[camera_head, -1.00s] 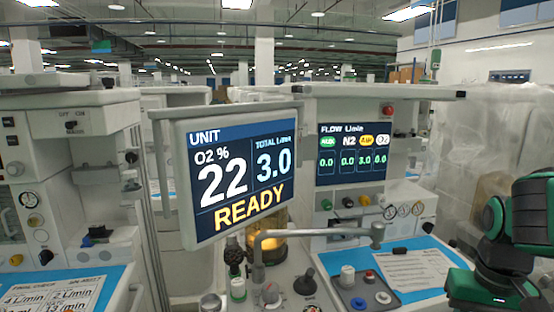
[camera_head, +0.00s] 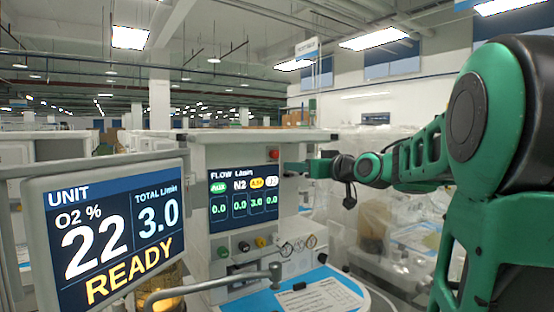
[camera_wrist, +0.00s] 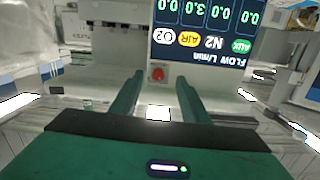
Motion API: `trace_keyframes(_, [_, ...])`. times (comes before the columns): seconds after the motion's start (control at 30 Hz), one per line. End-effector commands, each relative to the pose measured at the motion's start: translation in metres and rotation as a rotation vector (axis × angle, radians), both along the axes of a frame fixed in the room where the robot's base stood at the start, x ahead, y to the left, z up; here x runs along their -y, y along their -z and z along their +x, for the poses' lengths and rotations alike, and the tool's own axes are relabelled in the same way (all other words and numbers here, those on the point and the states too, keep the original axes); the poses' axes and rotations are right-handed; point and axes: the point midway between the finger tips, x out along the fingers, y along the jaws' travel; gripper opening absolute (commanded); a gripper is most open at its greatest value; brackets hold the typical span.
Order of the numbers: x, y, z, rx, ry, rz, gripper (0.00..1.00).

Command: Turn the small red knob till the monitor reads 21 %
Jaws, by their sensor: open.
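A small red knob (camera_wrist: 157,74) is on the pale panel beside the flow display, seen upside down in the wrist view. It also shows in the head view (camera_head: 273,155), above the right end of that display. My gripper (camera_wrist: 160,82) is open and empty. Its two green fingers point at the panel, with the red knob between the fingertips in the picture; I cannot tell how far apart they are in depth. In the head view my gripper (camera_head: 291,166) is just right of the knob. The monitor (camera_head: 115,225) reads O2 22 %, total 3.0 L/min, READY.
The flow display (camera_head: 243,197) reads 0.0, 0.0, 3.0, 0.0. Several knobs (camera_head: 244,246) sit below it. A grey jointed bar (camera_head: 235,284) crosses in front, over a blue mat with a paper (camera_head: 325,297). Plastic-draped equipment (camera_head: 375,225) stands to the right.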

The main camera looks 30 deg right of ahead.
Motion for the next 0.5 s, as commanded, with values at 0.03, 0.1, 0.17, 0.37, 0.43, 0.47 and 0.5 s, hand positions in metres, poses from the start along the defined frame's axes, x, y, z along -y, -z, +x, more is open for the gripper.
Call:
trace_keyframes(0.03, [0.003,-0.010,0.002,0.033,-0.003,-0.004,0.42])
trace_keyframes(0.1, [0.004,-0.020,0.003,0.066,-0.008,-0.008,0.42])
trace_keyframes(0.17, [0.004,-0.024,0.005,0.078,-0.011,-0.009,0.42])
trace_keyframes(0.37, [0.002,-0.024,0.027,0.078,-0.014,-0.009,0.42])
trace_keyframes(0.43, [0.001,-0.023,0.040,0.078,-0.015,-0.008,0.42])
trace_keyframes(0.47, [0.001,-0.024,0.045,0.078,-0.015,-0.009,0.42])
trace_keyframes(0.5, [0.001,-0.023,0.053,0.077,-0.015,-0.009,0.42])
